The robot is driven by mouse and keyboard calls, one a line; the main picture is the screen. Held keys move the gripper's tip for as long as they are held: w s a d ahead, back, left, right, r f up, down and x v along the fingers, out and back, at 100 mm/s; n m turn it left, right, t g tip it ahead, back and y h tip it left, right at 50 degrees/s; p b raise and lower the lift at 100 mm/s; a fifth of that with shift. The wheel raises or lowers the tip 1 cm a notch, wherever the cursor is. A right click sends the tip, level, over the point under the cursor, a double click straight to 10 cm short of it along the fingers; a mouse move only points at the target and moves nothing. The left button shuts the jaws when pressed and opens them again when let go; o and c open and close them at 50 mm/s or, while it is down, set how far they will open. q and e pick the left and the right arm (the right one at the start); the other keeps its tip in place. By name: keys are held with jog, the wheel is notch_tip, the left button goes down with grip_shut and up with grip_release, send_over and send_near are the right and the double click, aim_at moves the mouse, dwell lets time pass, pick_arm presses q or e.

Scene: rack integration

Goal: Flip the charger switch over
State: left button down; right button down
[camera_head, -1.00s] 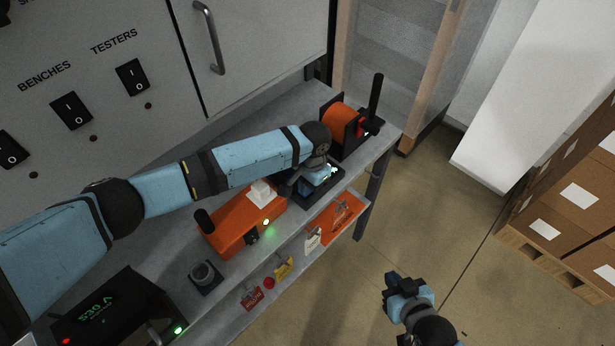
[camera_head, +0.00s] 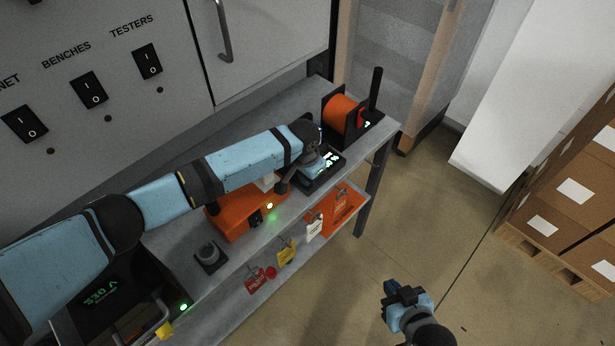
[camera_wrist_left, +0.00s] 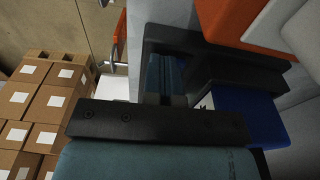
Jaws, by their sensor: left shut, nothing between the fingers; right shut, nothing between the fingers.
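No label reading "charger" is legible in these frames. Three black rocker switches are on the grey panel: one labelled TESTERS (camera_head: 147,61), one labelled BENCHES (camera_head: 89,90), and one under a cut-off label ending in NET (camera_head: 24,124). My left arm reaches across the bench, and its gripper (camera_head: 290,182) is over the black device with green lights, partly hidden by the wrist. The left wrist view shows its jaw parts (camera_wrist_left: 166,80) close up, shut and empty. My right gripper (camera_head: 400,296) is shut and empty over the floor, right of the bench.
Tags hang at the front edge. Cartons (camera_head: 567,200) stand right; floor between is clear.

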pick_arm(q)
jog(key=shift+w+a+f, duration=0.1)
jog(key=shift+f, duration=0.25)
jog(key=shift+w+d+r, duration=0.1)
jog(key=shift+w+d, duration=0.45)
jog(key=shift+w, duration=0.1)
pick_arm(e)
jog(key=shift+w+d+f, duration=0.2)
jog(key=shift+w, duration=0.1)
